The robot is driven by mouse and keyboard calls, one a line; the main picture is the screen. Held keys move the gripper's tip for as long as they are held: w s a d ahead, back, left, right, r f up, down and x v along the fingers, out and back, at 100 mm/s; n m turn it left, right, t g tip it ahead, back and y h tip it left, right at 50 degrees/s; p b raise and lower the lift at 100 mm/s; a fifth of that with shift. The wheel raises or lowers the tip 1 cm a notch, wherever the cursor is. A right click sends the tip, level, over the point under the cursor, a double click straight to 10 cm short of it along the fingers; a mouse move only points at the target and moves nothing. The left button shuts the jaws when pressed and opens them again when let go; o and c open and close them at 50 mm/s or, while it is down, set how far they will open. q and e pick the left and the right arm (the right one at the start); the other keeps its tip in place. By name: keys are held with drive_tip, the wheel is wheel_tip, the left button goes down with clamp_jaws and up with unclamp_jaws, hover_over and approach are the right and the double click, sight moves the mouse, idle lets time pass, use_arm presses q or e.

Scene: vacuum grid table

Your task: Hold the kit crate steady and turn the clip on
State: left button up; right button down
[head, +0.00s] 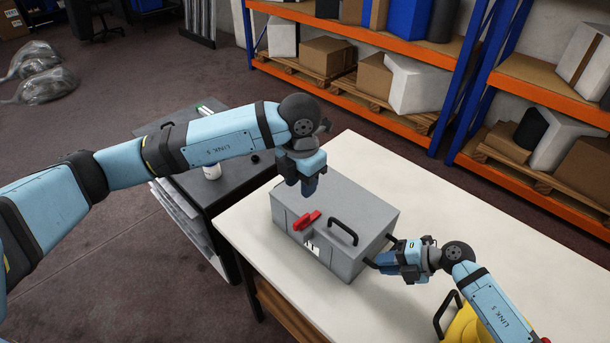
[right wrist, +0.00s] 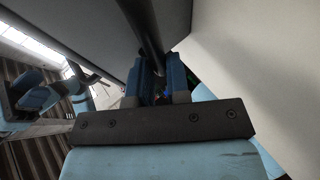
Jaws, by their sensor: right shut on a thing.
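The kit crate (head: 355,203) is a grey box with a closed lid, upright on the pale table. A red clip (head: 307,221) sits at the lid's front left edge, and a black handle (head: 343,231) is on the front. My left gripper (head: 309,190) points down just above or at the lid, behind the clip; whether its fingers are open or shut is unclear. My right gripper (head: 374,263) is at the crate's right side, shut on a dark side handle. In the right wrist view this dark handle bar (right wrist: 150,38) runs between the fingers, beside the grey crate wall (right wrist: 85,28).
A yellow object with a black handle (head: 462,325) is on the table (head: 480,225) near my right arm. Shelves with boxes (head: 390,85) are behind. The table's right back part is clear.

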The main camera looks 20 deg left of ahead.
drive_tip(key=c, duration=1)
unclamp_jaws()
drive_tip(key=shift+s+f, duration=0.1)
drive_tip(key=shift+f, duration=0.1)
drive_tip(key=shift+r, duration=0.1)
